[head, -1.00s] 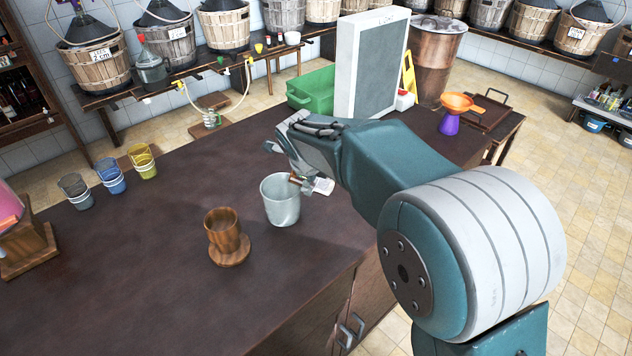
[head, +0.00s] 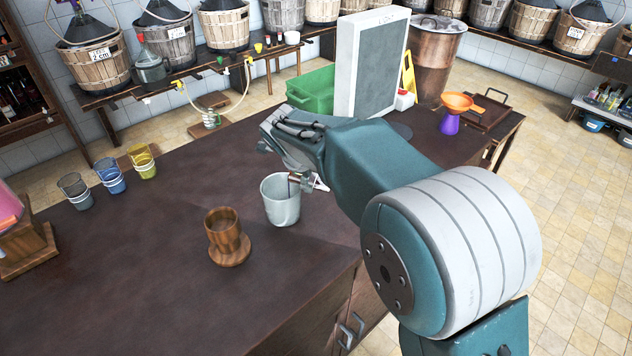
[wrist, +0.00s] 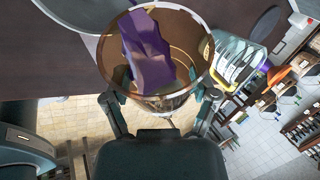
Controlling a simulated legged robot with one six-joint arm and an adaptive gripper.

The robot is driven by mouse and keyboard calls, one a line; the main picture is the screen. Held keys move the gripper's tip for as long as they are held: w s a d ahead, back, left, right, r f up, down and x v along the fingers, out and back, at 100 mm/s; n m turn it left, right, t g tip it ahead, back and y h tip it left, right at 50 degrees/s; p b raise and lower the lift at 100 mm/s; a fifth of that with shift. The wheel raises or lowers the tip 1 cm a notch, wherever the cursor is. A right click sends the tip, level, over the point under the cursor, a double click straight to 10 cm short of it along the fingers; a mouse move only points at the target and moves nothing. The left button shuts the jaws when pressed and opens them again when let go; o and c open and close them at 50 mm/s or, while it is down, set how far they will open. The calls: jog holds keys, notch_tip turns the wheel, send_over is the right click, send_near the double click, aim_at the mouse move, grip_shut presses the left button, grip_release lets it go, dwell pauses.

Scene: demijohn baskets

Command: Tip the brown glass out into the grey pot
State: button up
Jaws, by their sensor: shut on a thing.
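The grey pot (head: 281,205) stands upright on the dark worktop, below my gripper (head: 288,166). In the wrist view, my gripper (wrist: 162,102) is shut on the brown glass (wrist: 158,98), with a finger on each side. The glass's round brown-tinted mouth faces the camera, and a dark purple piece (wrist: 148,52) shows inside it. The pot's rim (wrist: 85,27) appears at the upper left of that view, close to the glass mouth. In the head view my gripper mostly hides the glass, so its exact tilt is hard to tell.
A wooden cup (head: 222,228) stands on a round wooden base left of the pot. Several tinted glasses (head: 110,176) stand at the worktop's left. A green crate (head: 312,92) and a tall grey panel (head: 375,65) are beyond my arm. The worktop's near left is clear.

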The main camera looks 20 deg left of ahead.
jog(key=shift+a+r+h, duration=0.1)
jog(key=shift+r+h, duration=0.2)
jog(key=shift+h, duration=0.2)
jog(key=shift+a+r+n+t+h, duration=0.15)
jog(key=shift+r+n+t+h, duration=0.15)
jog(key=shift+h, duration=0.3)
jog(key=shift+a+r+h, duration=0.15)
jog(key=shift+r+h, duration=0.05)
jog(key=shift+h, duration=0.3)
jog(key=shift+d+f+y, duration=0.25)
jog(key=shift+d+y, duration=0.05)
jog(key=shift+y, duration=0.3)
dwell(1.1)
